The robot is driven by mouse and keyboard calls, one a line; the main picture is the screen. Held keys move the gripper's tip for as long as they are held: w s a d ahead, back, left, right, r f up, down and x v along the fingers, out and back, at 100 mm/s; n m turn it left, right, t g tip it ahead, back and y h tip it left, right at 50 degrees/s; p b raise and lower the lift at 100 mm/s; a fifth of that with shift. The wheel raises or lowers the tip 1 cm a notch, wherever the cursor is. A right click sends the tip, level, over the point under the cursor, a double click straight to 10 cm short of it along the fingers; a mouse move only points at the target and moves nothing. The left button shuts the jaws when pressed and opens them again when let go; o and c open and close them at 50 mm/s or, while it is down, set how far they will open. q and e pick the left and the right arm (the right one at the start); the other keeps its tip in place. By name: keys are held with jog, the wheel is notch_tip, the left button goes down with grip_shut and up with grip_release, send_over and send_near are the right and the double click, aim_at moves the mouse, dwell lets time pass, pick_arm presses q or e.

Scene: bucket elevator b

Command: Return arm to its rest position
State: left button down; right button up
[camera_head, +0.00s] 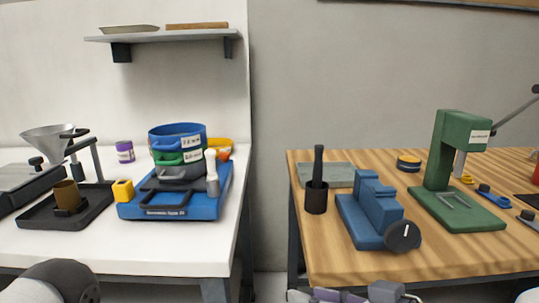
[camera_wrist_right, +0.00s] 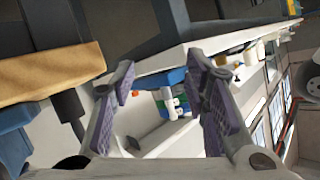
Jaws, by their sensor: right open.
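My right gripper (camera_wrist_right: 160,70) is open in the right wrist view, its two purple-padded fingers apart with nothing held between them. In the head view part of the right gripper (camera_head: 345,294) shows at the bottom edge, in front of the wooden table and low down. A dark rounded link of my left arm (camera_head: 60,278) shows at the bottom left, in front of the white table. My left gripper is out of view.
The white table (camera_head: 120,252) holds a blue sieve machine (camera_head: 160,211), a funnel (camera_head: 50,142) and a black tray (camera_head: 95,214). The wooden table (camera_head: 470,257) holds a blue vise-like device (camera_head: 375,207) and a green press (camera_head: 455,150). A gap separates the tables.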

jog(key=s+f+m+g+h, duration=0.3)
jog(key=s+f+g, duration=0.35)
jog(key=f, duration=0.85)
pick_arm(q)
jog(key=shift+t, duration=0.5)
jog(key=w+r, duration=0.1)
jog(key=w+a+r+p, duration=0.1)
jog(key=w, duration=0.1)
jog(key=shift+w+a+p, duration=0.15)
jog(key=shift+w+p, duration=0.15)
pick_arm(e)
jog(key=s+d+f+m+g+h, duration=0.1)
jog(key=s+d+f+h, duration=0.1)
jog(key=s, duration=0.6)
jog(key=s+d+f+m+g+h, duration=0.1)
jog(key=s+d+f+g+h, duration=0.1)
jog(key=s+d+f, duration=0.3)
jog(key=s+d+f+m+g+h, duration=0.1)
jog(key=s+d, duration=0.5)
jog(key=s, duration=0.7)
notch_tip(320, 180, down, 3)
jog(key=shift+d+r+g+h, duration=0.1)
jog(key=shift+d+g+h, duration=0.1)
jog(key=shift+g+h, duration=0.6)
